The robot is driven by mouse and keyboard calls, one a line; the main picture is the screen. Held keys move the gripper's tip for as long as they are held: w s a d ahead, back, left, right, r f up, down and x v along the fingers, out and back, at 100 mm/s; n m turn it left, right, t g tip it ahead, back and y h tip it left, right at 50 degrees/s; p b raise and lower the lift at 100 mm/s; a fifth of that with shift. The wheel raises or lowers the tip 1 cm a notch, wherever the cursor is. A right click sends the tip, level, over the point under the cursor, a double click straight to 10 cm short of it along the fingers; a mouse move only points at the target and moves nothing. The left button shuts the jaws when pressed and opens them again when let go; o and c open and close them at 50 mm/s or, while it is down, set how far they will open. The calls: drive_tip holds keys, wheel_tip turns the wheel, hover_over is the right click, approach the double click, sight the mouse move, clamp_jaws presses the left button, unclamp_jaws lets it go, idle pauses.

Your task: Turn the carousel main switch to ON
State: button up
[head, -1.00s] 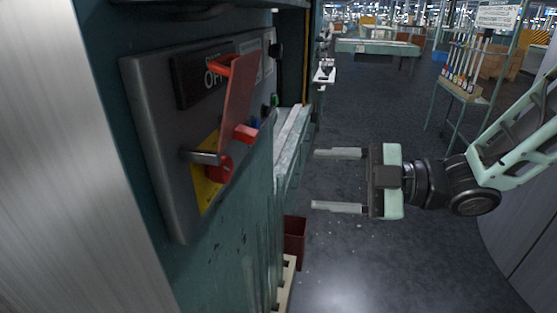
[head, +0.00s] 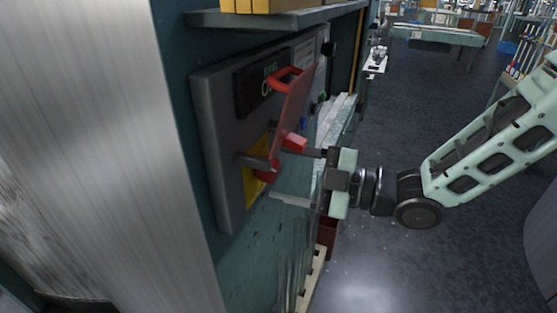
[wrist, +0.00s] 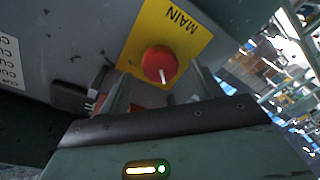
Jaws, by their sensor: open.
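The main switch is a round red knob (head: 267,172) on a yellow plate (head: 252,187) marked MAIN, low on a grey control panel (head: 214,130). In the wrist view the red knob (wrist: 159,63) has a white pointer line, and the yellow plate (wrist: 180,22) appears upside down. A red flap (head: 293,105) stands out from the panel above the knob and hides part of it. My gripper (head: 288,174) is open in front of the panel. In the wrist view its fingers (wrist: 161,88) lie either side of the knob's lower area; contact cannot be told.
A black sign (head: 250,90) sits on the panel, partly hidden by the flap. A shelf (head: 270,18) juts out above. A metal-coloured wall (head: 170,160) stands close at the left. Open floor (head: 400,265) lies at the right.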

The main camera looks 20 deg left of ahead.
drive_tip(key=shift+a+p, duration=0.3)
drive_tip(key=shift+a, duration=0.9)
drive_tip(key=c, duration=1)
